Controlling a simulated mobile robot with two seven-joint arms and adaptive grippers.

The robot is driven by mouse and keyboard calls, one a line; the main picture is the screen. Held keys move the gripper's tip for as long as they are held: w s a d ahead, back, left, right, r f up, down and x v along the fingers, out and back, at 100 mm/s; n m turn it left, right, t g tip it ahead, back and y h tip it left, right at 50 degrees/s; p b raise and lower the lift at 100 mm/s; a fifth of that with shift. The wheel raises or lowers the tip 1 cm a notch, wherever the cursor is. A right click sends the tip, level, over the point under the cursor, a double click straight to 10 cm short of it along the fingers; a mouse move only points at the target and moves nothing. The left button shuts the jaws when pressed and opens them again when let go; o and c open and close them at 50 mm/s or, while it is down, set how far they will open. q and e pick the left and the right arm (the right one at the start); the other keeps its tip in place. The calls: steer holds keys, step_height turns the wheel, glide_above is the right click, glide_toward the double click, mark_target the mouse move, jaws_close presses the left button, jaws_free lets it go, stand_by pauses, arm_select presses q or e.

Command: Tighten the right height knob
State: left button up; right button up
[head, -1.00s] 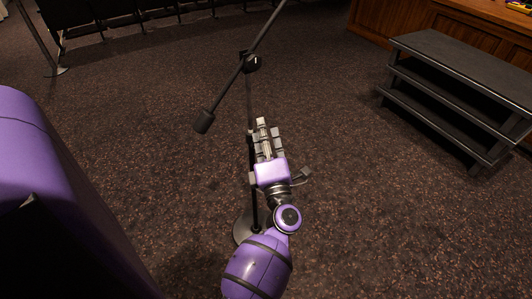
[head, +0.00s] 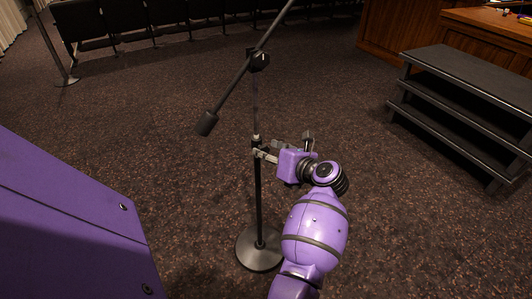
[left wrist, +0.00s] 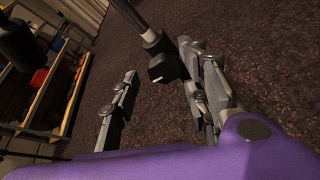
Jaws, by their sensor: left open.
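A black microphone stand stands upright on a round base (head: 260,248). Its height knob (head: 257,146) is a small dark collar partway up the pole. My left gripper (head: 263,154) is at the height of this collar, its fingers reaching it from the right. In the left wrist view the dark knob (left wrist: 163,68) sits between the two open fingers of my left gripper (left wrist: 158,62), closer to the right finger. I cannot tell if that finger touches it. My right gripper is not in view.
A slanted boom with a counterweight (head: 206,123) and a boom joint (head: 259,60) is above my gripper. Dark steps (head: 465,95) stand at the right. A row of black chairs (head: 130,30) lines the back. The carpet around the base is clear.

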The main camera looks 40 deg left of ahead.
arm_select(q)
steer(key=shift+w+a+f, duration=0.1)
steer(key=shift+a+f, duration=0.1)
steer(key=shift+a, duration=0.35)
steer(key=shift+c, duration=0.2)
steer(key=c, duration=1)
